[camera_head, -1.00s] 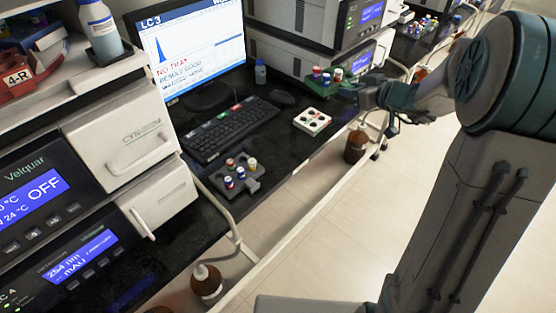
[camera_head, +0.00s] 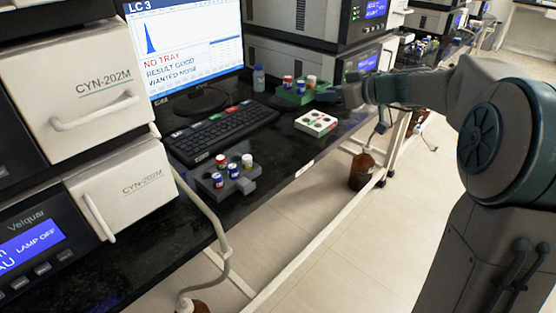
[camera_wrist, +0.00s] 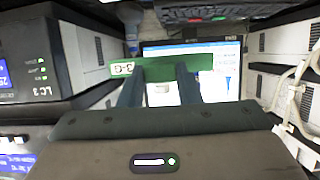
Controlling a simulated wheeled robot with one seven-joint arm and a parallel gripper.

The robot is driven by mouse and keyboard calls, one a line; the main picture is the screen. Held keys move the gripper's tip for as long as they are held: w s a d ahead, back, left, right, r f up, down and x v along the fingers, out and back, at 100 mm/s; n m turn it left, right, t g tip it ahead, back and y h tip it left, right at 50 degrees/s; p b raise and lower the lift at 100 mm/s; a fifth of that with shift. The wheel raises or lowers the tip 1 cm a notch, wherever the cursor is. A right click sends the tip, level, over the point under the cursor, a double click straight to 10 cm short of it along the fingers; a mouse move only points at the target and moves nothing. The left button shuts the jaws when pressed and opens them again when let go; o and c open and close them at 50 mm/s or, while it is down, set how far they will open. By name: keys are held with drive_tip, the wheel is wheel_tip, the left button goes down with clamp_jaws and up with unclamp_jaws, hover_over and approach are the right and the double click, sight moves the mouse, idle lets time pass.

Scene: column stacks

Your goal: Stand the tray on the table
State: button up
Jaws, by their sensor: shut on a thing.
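A green tray (camera_head: 290,98) holds several vials with red, blue and white on them. It is at the back right of the black table (camera_head: 262,195), near the small bottle and the instrument stack. My gripper (camera_head: 326,95) is shut on the tray's right side. In the wrist view the tray (camera_wrist: 205,62) shows as a green bar with a white label, between the tips of my gripper (camera_wrist: 160,72). The tray looks level. I cannot tell whether its underside touches the table or hangs just above it.
A white block with round holes (camera_head: 316,123) lies in front of the green tray. A grey tray with several vials (camera_head: 228,184) stands nearer, by the keyboard (camera_head: 222,132). The monitor (camera_head: 190,45) reads "NO TRAY". A small bottle (camera_head: 259,79) stands behind.

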drive_tip(key=b, duration=0.3)
hover_over(295, 159)
wheel_tip(295, 159, down, 7)
drive_tip(key=shift+w+d, duration=0.1)
drive_tip(key=shift+f+b, duration=0.65)
drive_tip(key=shift+f, duration=1.35)
drive_tip(key=shift+f+b, duration=0.2)
drive_tip(key=shift+b, duration=0.15)
drive_tip(key=o, duration=1)
drive_tip(key=shift+r, duration=0.1)
